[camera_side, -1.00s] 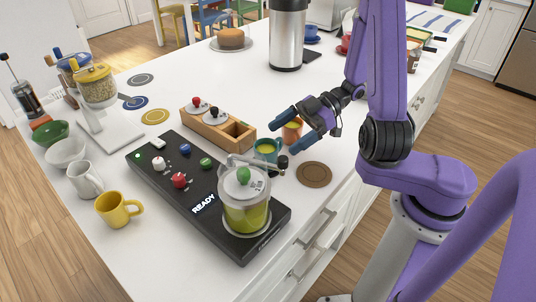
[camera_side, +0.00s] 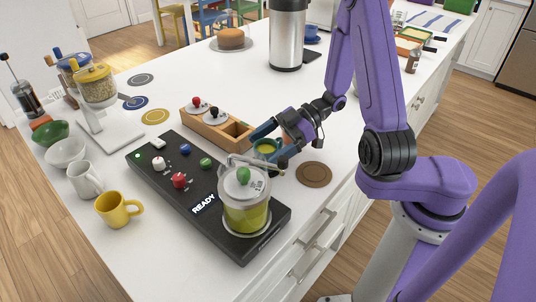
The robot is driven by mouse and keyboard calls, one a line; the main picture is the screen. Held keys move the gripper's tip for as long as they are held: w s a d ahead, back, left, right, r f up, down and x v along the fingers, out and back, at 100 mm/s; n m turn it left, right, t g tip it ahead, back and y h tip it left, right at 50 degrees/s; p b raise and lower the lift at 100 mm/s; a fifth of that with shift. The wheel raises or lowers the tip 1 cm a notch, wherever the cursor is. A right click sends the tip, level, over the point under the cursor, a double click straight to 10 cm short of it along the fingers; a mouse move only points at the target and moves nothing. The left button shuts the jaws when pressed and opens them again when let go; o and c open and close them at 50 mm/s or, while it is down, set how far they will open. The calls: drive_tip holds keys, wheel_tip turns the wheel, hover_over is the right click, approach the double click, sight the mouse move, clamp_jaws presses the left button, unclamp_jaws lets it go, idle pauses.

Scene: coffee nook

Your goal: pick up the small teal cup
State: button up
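The small teal cup (camera_side: 265,149) holds something yellow-green. It stands on the white counter between the wooden box and the glass jar. My gripper (camera_side: 266,153) is low at the cup, its two blue fingers apart. One finger is on the cup's far left side and the other on its near right side. I cannot tell whether either finger touches it. The cup's lower part is partly hidden by the near finger and the jar's fittings.
A black panel (camera_side: 170,175) with knobs carries a lidded glass jar (camera_side: 246,213) close to the fingers. The wooden box (camera_side: 237,135) is just behind. A brown round coaster (camera_side: 314,174) lies to the right. The orange cup's former spot is hidden behind my gripper.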

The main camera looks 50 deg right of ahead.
drive_tip(key=c, duration=1.3)
drive_tip(key=shift+c, duration=0.2)
drive_tip(key=shift+r, duration=0.15)
